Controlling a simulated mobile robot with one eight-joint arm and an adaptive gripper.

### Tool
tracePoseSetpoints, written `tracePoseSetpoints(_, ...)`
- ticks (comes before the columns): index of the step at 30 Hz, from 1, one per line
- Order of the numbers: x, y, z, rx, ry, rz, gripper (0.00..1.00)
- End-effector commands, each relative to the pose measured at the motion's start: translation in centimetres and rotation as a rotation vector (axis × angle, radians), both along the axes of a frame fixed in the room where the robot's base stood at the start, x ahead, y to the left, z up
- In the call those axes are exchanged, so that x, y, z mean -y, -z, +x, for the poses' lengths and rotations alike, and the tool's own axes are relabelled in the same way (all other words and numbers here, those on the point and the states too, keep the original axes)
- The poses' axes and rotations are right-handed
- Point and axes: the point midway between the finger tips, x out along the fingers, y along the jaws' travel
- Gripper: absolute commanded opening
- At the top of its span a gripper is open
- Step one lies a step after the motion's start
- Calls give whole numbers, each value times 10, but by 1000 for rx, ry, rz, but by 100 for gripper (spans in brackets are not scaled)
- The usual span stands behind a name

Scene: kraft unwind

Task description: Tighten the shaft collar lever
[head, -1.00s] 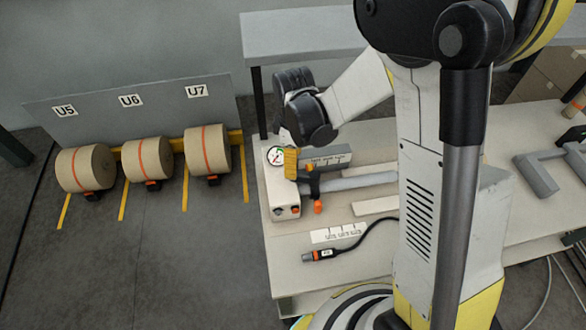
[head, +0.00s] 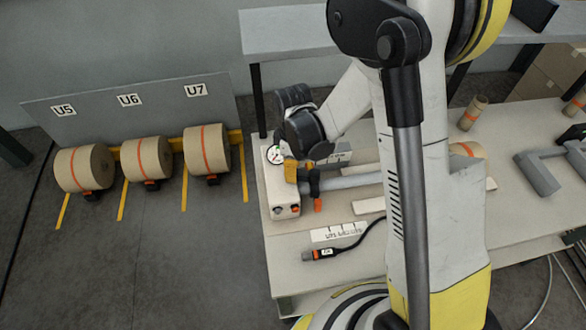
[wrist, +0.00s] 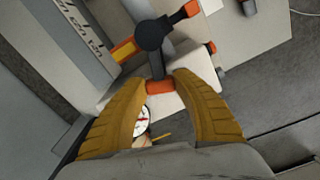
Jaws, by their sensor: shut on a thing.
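The shaft collar (head: 313,180) is a black hub on the grey shaft (head: 350,182), beside a white box. One orange-tipped arm of it (head: 318,205) points toward the front of the bench. In the wrist view the black hub (wrist: 152,34) is above my fingertips, with an orange-tipped arm (wrist: 190,9) at upper right. The collar lever (wrist: 158,86) has an orange end between my yellow fingers. My gripper (wrist: 158,92) is shut on this end; in the head view my gripper (head: 297,172) is at the collar's left side, its fingertips partly hidden.
The white box (head: 285,211) carries a round gauge (head: 275,155) and an orange button. A black cable with a plug (head: 320,254) and a white label strip (head: 338,232) lie on the bench (head: 300,275). A shelf (head: 290,35) stands behind. Several kraft rolls (head: 85,168) are at left.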

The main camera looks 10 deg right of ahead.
Motion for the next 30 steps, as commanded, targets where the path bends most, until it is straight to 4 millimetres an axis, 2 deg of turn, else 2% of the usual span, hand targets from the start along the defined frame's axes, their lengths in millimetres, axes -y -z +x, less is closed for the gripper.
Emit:
tracePoseSetpoints(11, 3, 3, 7, -1, 123, 0, 0)
tracePoseSetpoints(30, 28, 3, 33, -1, 707, 0, 0)
